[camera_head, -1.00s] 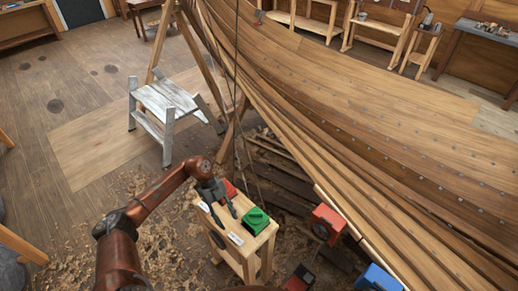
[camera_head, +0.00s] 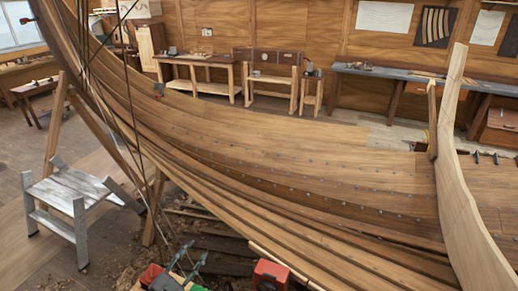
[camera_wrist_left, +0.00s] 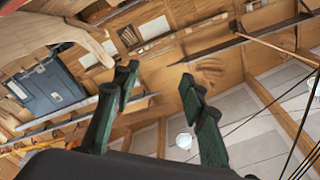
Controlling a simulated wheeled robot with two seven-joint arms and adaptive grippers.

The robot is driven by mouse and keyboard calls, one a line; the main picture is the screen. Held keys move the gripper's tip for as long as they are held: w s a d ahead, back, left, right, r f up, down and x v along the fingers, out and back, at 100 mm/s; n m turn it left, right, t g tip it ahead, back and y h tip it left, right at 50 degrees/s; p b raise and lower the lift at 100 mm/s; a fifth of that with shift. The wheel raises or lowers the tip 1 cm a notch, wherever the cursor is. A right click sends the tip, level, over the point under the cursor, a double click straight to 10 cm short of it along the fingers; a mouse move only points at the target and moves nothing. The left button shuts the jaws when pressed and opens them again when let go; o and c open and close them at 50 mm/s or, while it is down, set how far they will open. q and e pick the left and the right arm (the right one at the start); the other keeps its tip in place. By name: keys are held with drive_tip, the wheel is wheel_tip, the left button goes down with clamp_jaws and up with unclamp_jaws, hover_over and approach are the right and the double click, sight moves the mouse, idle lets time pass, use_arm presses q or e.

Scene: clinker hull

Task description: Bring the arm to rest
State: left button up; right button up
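My left gripper (camera_head: 187,258) shows at the bottom edge of the head view, its dark green fingers pointing up and spread apart, in front of the hull's lower planks. In the left wrist view my left gripper (camera_wrist_left: 158,88) is open, with nothing between its two fingers. That view looks up at the walls and roof. The rest of my left arm is out of the head view, below its edge. My right gripper shows in neither view.
The clinker hull (camera_head: 290,165) fills the middle. A red box (camera_head: 271,274) and a red item (camera_head: 152,273) lie near the bottom edge. A whitish step stool (camera_head: 70,195) stands left. Workbenches (camera_head: 200,75) line the back wall.

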use_arm(q)
drive_tip(key=s+a+f+n+g+y, duration=0.2)
drive_tip(key=s+a+f+n+y, duration=0.35)
drive_tip(key=a, duration=0.25)
drive_tip(key=s+a+f+n+g+y, duration=0.2)
drive_tip(key=s+a+f+n+y, duration=0.35)
drive_tip(key=a, duration=0.25)
drive_tip(key=s+d+f+n+g, duration=0.1)
drive_tip(key=s+f+g, duration=0.25)
drive_tip(key=s, duration=0.35)
drive_tip(key=s+d+f+g+h, duration=0.1)
drive_tip(key=s+f+g, duration=0.25)
drive_tip(key=s, duration=0.45)
drive_tip(key=s+d+f+n+g, duration=0.1)
drive_tip(key=s+f+g, duration=0.1)
drive_tip(key=s+f, duration=0.4)
drive_tip(key=s+d+f+g+h+b, duration=0.1)
drive_tip(key=s+f+b, duration=0.1)
drive_tip(key=f, duration=1.5)
drive_tip(key=s+d+f+g+b, duration=0.1)
drive_tip(key=s+f+b, duration=0.1)
drive_tip(key=f, duration=1.5)
drive_tip(key=s+f+m+b, duration=0.1)
drive_tip(key=s+f+b, duration=0.1)
drive_tip(key=s+f, duration=1.7)
drive_tip(key=shift+s+a+f+g+b, duration=0.15)
drive_tip(key=shift+a+g+b, duration=0.1)
drive_tip(key=shift+g+b, duration=0.15)
